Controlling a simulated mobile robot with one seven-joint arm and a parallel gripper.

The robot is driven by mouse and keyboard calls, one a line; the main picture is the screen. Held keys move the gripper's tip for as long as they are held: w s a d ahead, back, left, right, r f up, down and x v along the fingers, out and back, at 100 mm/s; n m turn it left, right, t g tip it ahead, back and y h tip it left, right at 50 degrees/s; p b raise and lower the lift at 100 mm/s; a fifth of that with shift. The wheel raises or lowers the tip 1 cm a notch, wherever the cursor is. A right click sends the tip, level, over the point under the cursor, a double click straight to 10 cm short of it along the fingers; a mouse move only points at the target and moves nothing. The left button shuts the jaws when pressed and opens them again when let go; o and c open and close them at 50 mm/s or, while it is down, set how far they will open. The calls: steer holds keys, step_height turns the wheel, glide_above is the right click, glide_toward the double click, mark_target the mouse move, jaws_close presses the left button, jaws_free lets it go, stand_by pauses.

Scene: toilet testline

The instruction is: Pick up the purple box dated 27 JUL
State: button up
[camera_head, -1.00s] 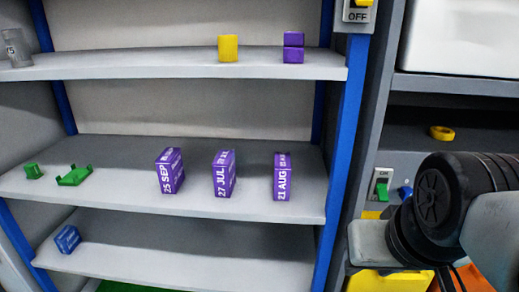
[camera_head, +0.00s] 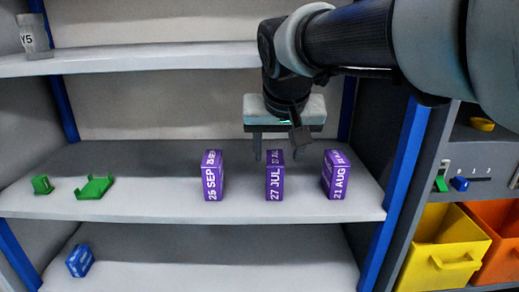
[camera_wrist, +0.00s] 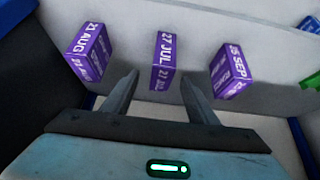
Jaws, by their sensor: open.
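The purple box dated 27 JUL (camera_head: 275,176) stands upright on the middle shelf, between two other purple boxes. It also shows in the wrist view (camera_wrist: 164,58), ahead of and between my two fingers. My gripper (camera_head: 268,154) is open and empty, pointing down just above and behind the front face of this box in the head view. In the wrist view my gripper (camera_wrist: 158,88) has its fingers spread apart. No contact with the box is clear.
Purple boxes 25 SEP (camera_head: 212,176) and 21 AUG (camera_head: 336,174) stand close on either side. Green pieces (camera_head: 95,187) lie on the shelf's left. A blue box (camera_head: 80,260) is on the lower shelf. The upper shelf (camera_head: 150,60) overhangs; a blue post (camera_head: 405,180) stands right.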

mark_target(278, 160)
steer(key=x, duration=0.5)
steer(key=shift+w+d+f, duration=0.1)
steer(key=shift+f, duration=0.05)
steer(key=shift+a+x, duration=0.15)
steer(key=shift+x, duration=1.2)
steer(key=shift+a+x, duration=0.1)
steer(key=shift+x, duration=1.3)
steer(key=shift+c, duration=0.3)
steer(key=c, duration=1.1)
steer(key=shift+c, duration=0.5)
